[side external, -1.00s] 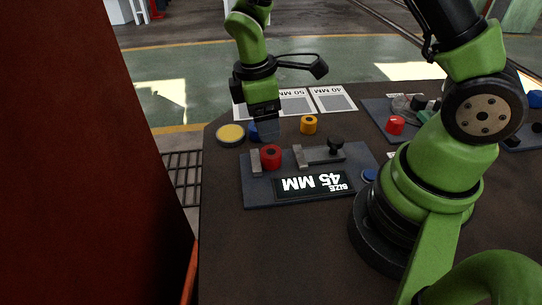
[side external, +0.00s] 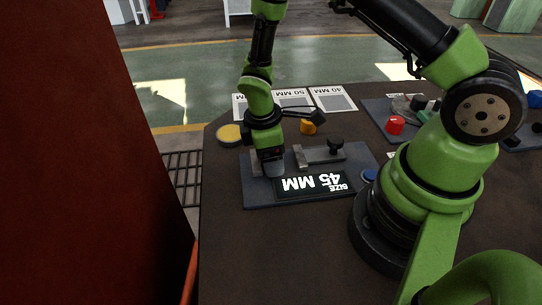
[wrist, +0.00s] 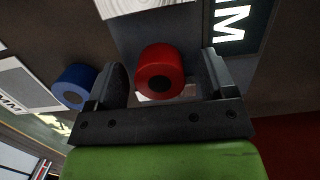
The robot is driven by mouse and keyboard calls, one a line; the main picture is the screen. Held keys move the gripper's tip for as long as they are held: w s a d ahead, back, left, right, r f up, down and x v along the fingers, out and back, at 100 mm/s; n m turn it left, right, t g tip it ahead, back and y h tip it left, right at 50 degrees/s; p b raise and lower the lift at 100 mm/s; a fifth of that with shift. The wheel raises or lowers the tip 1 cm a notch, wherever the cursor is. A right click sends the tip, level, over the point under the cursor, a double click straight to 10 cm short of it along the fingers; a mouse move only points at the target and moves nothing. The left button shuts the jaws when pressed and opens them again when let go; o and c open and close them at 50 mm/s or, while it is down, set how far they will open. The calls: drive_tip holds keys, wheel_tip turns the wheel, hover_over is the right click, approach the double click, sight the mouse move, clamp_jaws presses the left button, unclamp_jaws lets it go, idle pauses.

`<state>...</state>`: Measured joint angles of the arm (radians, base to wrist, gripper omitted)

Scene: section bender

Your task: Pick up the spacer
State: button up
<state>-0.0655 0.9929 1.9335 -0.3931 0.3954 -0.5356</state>
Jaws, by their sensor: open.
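The red spacer (wrist: 160,72) is a short cylinder with a dark centre hole. In the wrist view it sits between the two fingers of my gripper (wrist: 163,78), with a gap visible on each side. My gripper is open and around it. In the side view my gripper (side external: 271,166) is down over the left part of the grey gauge fixture (side external: 262,194) and hides the red spacer. A blue spacer (wrist: 74,86) lies outside the left finger in the wrist view.
The fixture has a "SIZE 45 MM" display (side external: 314,185) and a slide with a black knob (side external: 335,144). Printed size cards (side external: 333,99) lie at the back. A yellow disc (side external: 229,134) is at left. A red knob (side external: 395,125) stands on another fixture at right.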

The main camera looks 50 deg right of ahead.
drive_tip(key=c, duration=1.2)
drive_tip(key=shift+r, duration=0.1)
